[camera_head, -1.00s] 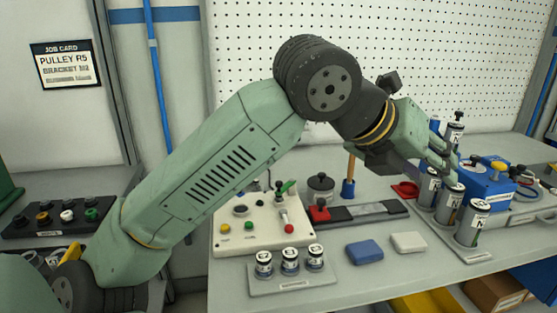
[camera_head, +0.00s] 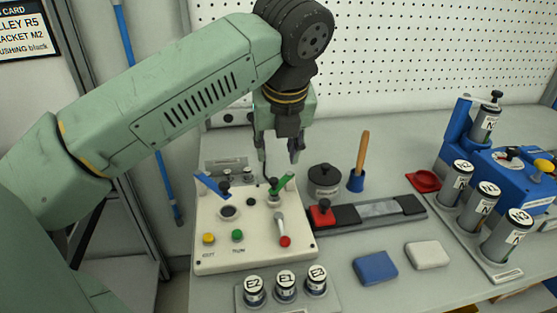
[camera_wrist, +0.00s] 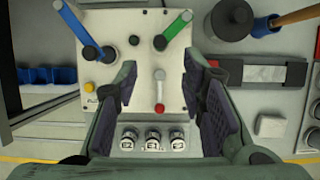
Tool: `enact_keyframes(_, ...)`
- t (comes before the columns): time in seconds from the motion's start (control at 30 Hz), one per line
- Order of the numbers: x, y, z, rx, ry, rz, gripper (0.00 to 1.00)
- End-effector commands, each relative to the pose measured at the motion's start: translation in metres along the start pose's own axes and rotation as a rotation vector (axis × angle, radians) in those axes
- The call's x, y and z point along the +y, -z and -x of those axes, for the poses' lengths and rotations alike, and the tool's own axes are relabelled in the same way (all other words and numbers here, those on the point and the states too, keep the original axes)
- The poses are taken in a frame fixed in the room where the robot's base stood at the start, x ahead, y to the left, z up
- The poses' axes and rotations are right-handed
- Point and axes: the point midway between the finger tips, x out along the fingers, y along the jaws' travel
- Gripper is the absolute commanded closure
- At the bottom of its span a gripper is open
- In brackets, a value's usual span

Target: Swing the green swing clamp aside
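The green swing clamp (camera_head: 283,184) is a green lever on a dark pivot at the back right of the cream control panel (camera_head: 215,255). It points up and right in the wrist view (camera_wrist: 178,30). A blue clamp lever (camera_head: 210,186) stands to its left on the same panel. My gripper (camera_head: 278,160) hangs above the back right of the panel, fingers pointing down, close over the green clamp in the picture. Its fingers (camera_wrist: 165,95) are spread apart with nothing between them. I cannot tell the exact height above the clamp.
A red-knobbed lever (camera_head: 284,240) and yellow and green buttons are on the panel. A black pot (camera_head: 323,180), a wooden-handled tool (camera_head: 362,160) and a red-handled slide (camera_head: 321,214) stand to the right. Labelled canisters (camera_head: 285,285) stand in front.

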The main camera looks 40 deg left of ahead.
Motion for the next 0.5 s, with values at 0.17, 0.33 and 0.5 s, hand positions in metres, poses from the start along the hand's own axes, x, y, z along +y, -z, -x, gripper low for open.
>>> enact_keyframes(0.17,0.000,0.001,-0.012,0.002,0.001,0.000,0.63)
enact_keyframes(0.33,-0.001,0.002,-0.042,0.003,0.002,-0.002,0.63)
enact_keyframes(0.5,0.000,0.002,-0.074,0.002,0.002,-0.001,0.63)
